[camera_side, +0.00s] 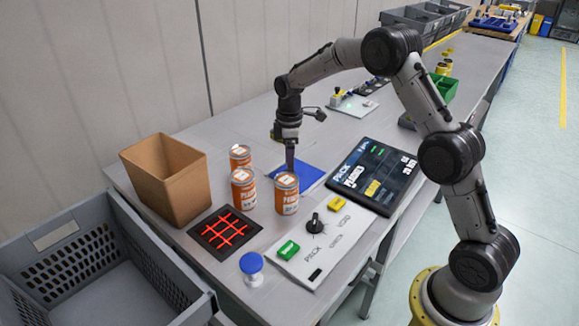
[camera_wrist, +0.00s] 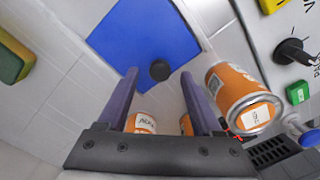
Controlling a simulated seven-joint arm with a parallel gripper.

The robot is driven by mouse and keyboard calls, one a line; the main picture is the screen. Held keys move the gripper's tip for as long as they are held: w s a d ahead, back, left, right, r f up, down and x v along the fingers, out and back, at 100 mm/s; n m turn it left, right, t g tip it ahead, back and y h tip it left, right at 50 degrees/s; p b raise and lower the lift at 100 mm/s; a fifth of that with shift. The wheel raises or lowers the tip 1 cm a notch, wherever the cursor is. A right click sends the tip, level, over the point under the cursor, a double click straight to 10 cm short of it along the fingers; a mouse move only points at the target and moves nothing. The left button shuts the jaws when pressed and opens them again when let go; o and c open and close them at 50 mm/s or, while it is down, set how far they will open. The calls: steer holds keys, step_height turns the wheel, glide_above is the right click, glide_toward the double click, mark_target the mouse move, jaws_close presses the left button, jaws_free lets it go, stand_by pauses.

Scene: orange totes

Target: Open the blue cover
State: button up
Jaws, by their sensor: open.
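The blue cover (camera_side: 301,174) lies flat on the grey table behind the cans in the side view. In the wrist view the blue cover (camera_wrist: 140,37) fills the upper middle, with a round black knob (camera_wrist: 160,70) near its lower edge. My gripper (camera_side: 290,168) points down at the cover's left part in the side view. In the wrist view my gripper (camera_wrist: 158,82) is open, its two fingers spread to either side below the knob. Nothing is between the fingertips except the view of the knob. Whether the fingers touch the cover cannot be told.
Orange cans (camera_side: 287,194) stand close in front of my gripper. A cardboard box (camera_side: 165,180), a red-lined black grid (camera_side: 225,230), a control panel (camera_side: 320,238) with knob and buttons, and a dark screen (camera_side: 372,177) surround it. A grey tote (camera_side: 70,262) stands at front left.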

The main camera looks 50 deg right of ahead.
steer(key=shift+f, duration=0.8)
steer(key=shift+c, duration=0.4)
jaws_close()
stand_by(0.6)
